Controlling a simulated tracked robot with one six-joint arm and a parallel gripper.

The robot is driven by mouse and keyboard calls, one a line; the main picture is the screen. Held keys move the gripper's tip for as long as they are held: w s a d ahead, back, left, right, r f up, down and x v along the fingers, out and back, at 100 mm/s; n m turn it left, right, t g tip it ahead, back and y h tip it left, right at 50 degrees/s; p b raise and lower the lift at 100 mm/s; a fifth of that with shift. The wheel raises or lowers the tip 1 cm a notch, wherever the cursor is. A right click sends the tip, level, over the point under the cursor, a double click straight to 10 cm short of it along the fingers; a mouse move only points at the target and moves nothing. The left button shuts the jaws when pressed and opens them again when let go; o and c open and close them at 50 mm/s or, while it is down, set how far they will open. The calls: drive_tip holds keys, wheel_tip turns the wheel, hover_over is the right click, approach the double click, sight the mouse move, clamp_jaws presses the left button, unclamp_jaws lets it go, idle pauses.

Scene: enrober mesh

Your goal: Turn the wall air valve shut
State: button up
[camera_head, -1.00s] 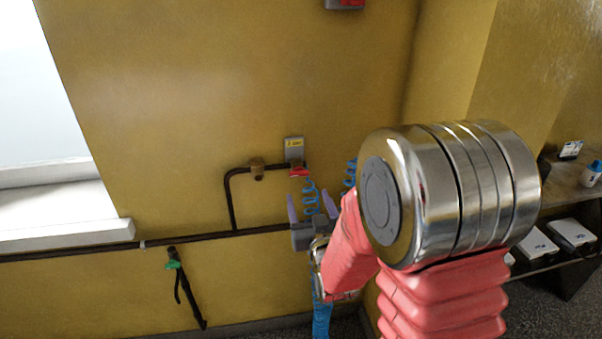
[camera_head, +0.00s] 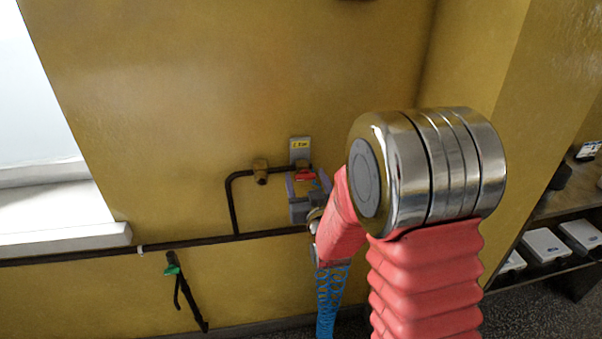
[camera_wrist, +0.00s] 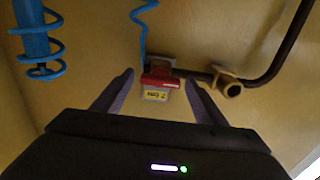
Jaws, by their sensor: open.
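The wall air valve has a red handle (camera_head: 305,176), lying roughly level, in line with the short dark pipe. It sits just below a grey plate with a yellow label (camera_head: 299,146). In the wrist view the red handle (camera_wrist: 160,81) shows ahead, between the two fingertips, with the label (camera_wrist: 155,95) beside it. My gripper (camera_head: 307,181) is open, its purple fingers on either side of the handle as seen in the wrist view (camera_wrist: 158,85). Contact cannot be told. My red-sleeved arm hides part of the wall to the right.
A brass fitting (camera_head: 260,172) sits on the pipe left of the valve. A long dark pipe (camera_head: 190,244) runs along the wall below. Blue coiled hose (camera_wrist: 40,45) shows near my gripper. Shelves (camera_head: 540,262) stand at right.

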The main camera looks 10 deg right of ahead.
drive_tip(key=shift+w+d, duration=0.2)
drive_tip(key=shift+w, duration=0.4)
drive_tip(key=shift+a, duration=0.15)
drive_tip(key=shift+c, duration=0.5)
drive_tip(key=shift+c, duration=0.7)
drive_tip(key=c, duration=0.7)
drive_tip(key=shift+c, duration=0.6)
